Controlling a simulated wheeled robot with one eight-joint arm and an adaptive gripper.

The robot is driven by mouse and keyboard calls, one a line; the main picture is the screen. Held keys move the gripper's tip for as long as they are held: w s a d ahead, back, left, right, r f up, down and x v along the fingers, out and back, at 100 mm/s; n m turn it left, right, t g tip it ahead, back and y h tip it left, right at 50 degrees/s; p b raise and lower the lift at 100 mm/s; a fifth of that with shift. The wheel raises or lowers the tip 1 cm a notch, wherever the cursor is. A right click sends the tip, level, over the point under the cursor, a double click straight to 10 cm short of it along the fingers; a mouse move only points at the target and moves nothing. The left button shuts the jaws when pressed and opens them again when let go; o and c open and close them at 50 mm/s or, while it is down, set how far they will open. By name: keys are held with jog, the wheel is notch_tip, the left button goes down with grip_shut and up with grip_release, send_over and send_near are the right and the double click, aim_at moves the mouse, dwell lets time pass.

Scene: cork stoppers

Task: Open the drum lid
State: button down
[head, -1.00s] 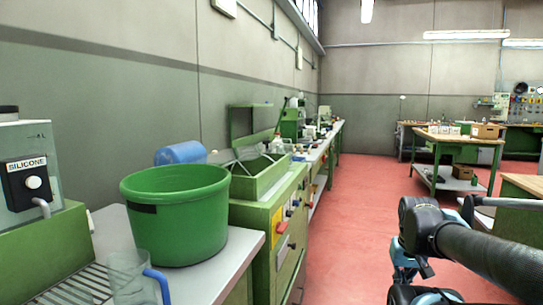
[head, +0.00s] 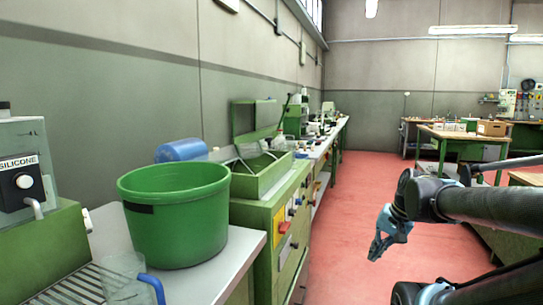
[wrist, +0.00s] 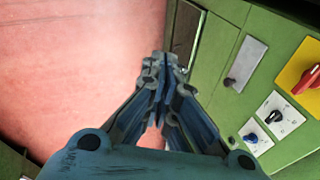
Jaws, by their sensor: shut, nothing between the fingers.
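A green bench machine (head: 262,182) stands along the left wall, with an open-topped trough and a raised green flap (head: 253,119) behind it. A blue cylinder (head: 182,151) lies left of it, partly hidden by a tub. I cannot tell which part is the drum lid. My gripper (head: 376,252) hangs over the red floor, right of the machine and apart from it, fingers pointing down. In the wrist view its fingers (wrist: 156,64) are together and empty. The machine's green front (wrist: 220,80) shows to their right, with a handle plate and knobs.
A large green tub (head: 175,222) stands on the near grey bench, beside a clear jug (head: 128,283) with a blue handle. A silicone dispenser (head: 20,172) is at the far left. The red aisle (head: 350,180) is clear. Worktables (head: 465,135) stand at the back right.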

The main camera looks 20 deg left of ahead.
jog(key=w+a+r+m+g+y, duration=0.1)
jog(key=w+a+r+m+y, duration=0.7)
jog(key=w+a+r, duration=0.5)
jog(key=w+a+r+m+y, duration=0.8)
jog(key=w+a, duration=0.6)
jog(key=a, duration=0.3)
jog(key=w+a+h, duration=0.1)
jog(key=a, duration=0.9)
jog(key=shift+r, duration=0.45)
jog(key=shift+w+a, duration=0.1)
